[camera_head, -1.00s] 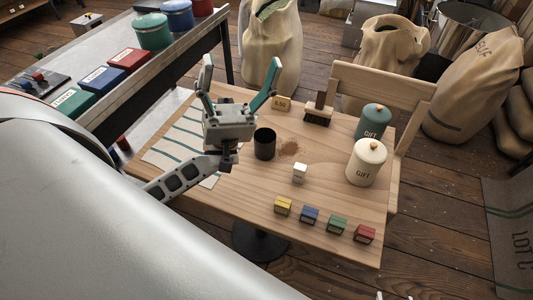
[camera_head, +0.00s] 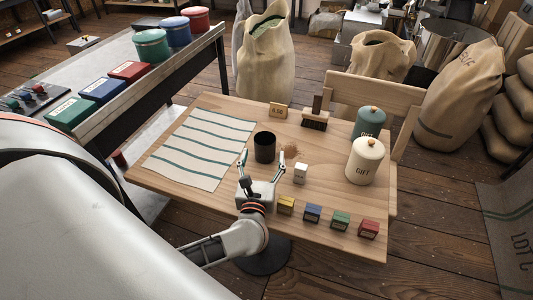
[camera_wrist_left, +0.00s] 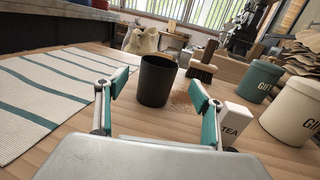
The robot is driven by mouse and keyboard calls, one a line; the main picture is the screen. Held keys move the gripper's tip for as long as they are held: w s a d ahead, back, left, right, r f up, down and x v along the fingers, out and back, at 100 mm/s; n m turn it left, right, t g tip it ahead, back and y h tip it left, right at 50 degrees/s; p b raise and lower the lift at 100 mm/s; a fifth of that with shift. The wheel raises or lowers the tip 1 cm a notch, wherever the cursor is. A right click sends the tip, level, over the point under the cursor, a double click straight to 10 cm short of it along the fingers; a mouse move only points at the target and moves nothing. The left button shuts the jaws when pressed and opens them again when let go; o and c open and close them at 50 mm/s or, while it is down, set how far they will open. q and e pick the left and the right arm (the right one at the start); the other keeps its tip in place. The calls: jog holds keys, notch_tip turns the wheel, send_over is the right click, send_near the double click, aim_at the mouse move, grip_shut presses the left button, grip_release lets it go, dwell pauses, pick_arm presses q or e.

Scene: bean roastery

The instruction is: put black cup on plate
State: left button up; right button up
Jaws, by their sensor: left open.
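The black cup (camera_head: 265,147) stands upright on the wooden table, right of the striped cloth. It also shows in the left wrist view (camera_wrist_left: 156,82), just beyond and between the fingers. My left gripper (camera_head: 260,163) is open and empty, low over the table on the near side of the cup, with its fingers pointing at it. The same gripper shows in the wrist view (camera_wrist_left: 158,106), its teal finger pads spread to either side of the cup's near side. I see no plate in these frames. My right gripper is not in view.
A white tea box (camera_head: 300,174) stands close right of the gripper. Several small coloured boxes (camera_head: 312,213) line the near edge. The striped cloth (camera_head: 200,147) is bare.

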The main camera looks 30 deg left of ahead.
aim_at(266, 137)
pick_arm(q)
jog(key=shift+w+f, duration=0.15)
jog(key=shift+f, duration=0.1)
jog(key=x, duration=0.7)
jog(key=shift+w+a+f, duration=0.15)
jog(key=shift+a+f, duration=0.1)
jog(key=shift+a, duration=0.05)
jog(key=c, duration=1.4)
